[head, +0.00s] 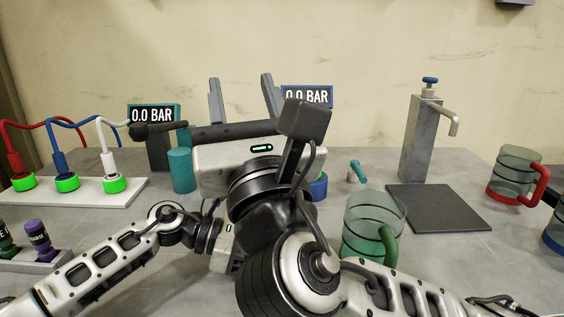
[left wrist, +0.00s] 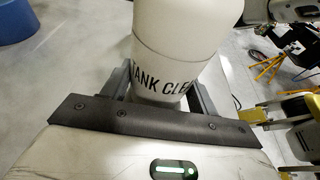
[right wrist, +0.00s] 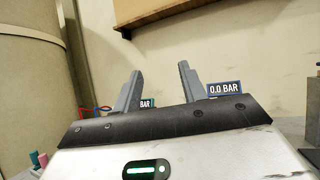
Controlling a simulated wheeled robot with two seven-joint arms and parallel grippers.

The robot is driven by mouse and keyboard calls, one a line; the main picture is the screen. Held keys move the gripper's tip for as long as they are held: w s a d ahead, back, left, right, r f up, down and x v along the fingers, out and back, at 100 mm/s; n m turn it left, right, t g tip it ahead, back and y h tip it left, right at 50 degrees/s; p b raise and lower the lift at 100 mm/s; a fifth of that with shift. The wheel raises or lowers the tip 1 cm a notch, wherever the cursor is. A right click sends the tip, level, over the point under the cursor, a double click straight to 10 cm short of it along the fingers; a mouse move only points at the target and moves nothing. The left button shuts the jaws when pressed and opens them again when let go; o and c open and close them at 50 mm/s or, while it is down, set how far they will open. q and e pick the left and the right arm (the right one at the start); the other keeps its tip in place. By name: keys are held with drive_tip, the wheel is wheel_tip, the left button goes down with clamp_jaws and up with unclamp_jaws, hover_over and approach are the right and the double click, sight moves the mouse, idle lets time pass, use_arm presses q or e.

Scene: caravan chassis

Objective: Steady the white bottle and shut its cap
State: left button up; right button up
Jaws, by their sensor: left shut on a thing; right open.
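The white bottle (left wrist: 185,35) shows in the left wrist view with black lettering, partly readable as "ANK CLE". My left gripper (left wrist: 160,88) is shut on it, one finger on each side. The bottle's upper end runs out of that view, and I cannot see the cap in any view. In the head view the left gripper and the bottle are hidden behind my right arm. My right gripper (head: 240,88) is open and empty, its two fingers pointing up and away. It also shows in the right wrist view (right wrist: 160,82), with nothing between the fingers.
A teal cylinder (head: 182,170) stands left of my right gripper. A clear mug with a green handle (head: 372,222) stands close to my right arm. Farther right are a grey dispenser (head: 420,140), a dark mat (head: 438,208) and a red-handled mug (head: 512,176). A hose rack (head: 120,190) is left.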

drive_tip(key=s+d+f+m+g+h, duration=0.2)
drive_tip(key=f+g+h, duration=0.1)
drive_tip(key=f, duration=0.3)
drive_tip(key=s+d+f+m+g+h, duration=0.2)
drive_tip(key=s+f+h, duration=0.1)
drive_tip(key=f+h, duration=0.15)
drive_tip(key=shift+y, duration=0.45)
drive_tip(key=w, duration=1.2)
drive_tip(key=shift+w+f, duration=0.2)
drive_tip(key=shift+f, duration=0.2)
clamp_jaws()
